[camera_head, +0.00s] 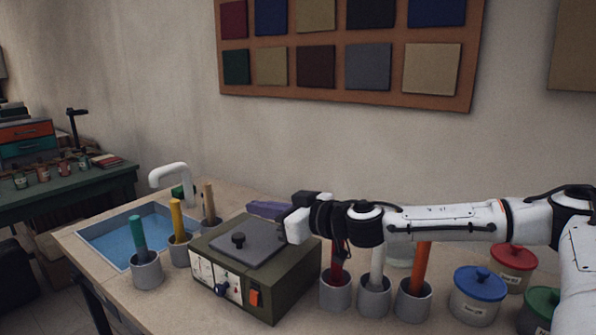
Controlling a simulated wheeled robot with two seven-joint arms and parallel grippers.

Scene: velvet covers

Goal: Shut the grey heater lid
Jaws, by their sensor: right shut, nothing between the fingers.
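The heater (272,285) is an olive-green box on the table, with switches and a blue knob on its front. Its grey lid (251,251) lies about flat over the top, with a black knob standing up on it. I cannot tell whether it sits fully down along every edge. My right gripper (289,222) reaches in from the right, shut and empty, at the lid's right back side. Whether it touches the lid is unclear. My left gripper is not in view.
A purple object (264,209) shows behind the heater. Grey cups with coloured handles stand left of the heater and right of it, such as this cup (335,294). A water-filled sink (110,238) is at left. Lidded jars (476,306) stand at right, under my right arm.

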